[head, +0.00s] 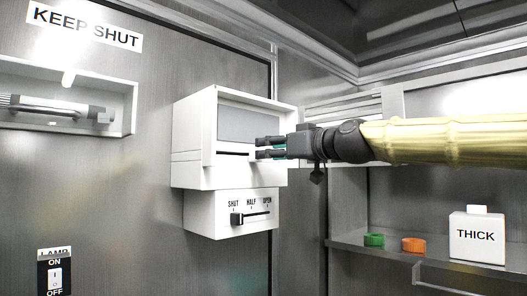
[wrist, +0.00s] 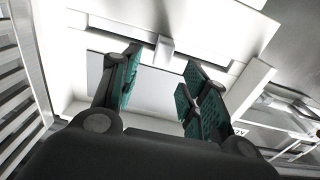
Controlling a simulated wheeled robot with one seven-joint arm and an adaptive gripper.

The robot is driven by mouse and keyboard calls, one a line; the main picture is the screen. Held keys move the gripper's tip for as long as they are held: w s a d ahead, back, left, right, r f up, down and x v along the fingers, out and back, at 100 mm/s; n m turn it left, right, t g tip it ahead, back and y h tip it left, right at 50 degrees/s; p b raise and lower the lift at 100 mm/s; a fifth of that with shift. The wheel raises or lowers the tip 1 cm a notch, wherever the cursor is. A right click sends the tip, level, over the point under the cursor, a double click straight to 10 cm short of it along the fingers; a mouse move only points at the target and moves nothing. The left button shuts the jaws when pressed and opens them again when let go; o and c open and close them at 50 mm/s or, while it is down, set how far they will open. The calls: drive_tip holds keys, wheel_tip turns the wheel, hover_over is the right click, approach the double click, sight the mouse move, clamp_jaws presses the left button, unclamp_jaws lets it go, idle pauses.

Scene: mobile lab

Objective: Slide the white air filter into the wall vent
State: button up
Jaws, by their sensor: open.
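The wall vent (head: 190,140) is a white box on the metal wall, with a grey panel (head: 245,125) recessed in its front and a dark slot low in the recess. My gripper (head: 260,147) is open at the right of this front, its teal-padded fingers pointing at it. In the wrist view the open fingers (wrist: 157,85) stand apart before the grey panel, with nothing seen between them. A small white tab (wrist: 164,47) crosses the slot there. I cannot tell whether it belongs to the white air filter; no separate filter is clearly visible.
A slider box (head: 230,222) marked SHUT, HALF, OPEN is below the vent. A shelf (head: 350,240) at right holds a green ring (head: 373,240), an orange ring (head: 413,245) and a white THICK block (head: 476,250). A wall niche (head: 65,72) at left holds a grey-white tool.

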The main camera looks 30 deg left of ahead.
drive_tip(key=v, duration=0.7)
drive_tip(key=shift+s+d, duration=0.15)
drive_tip(key=shift+d, duration=0.1)
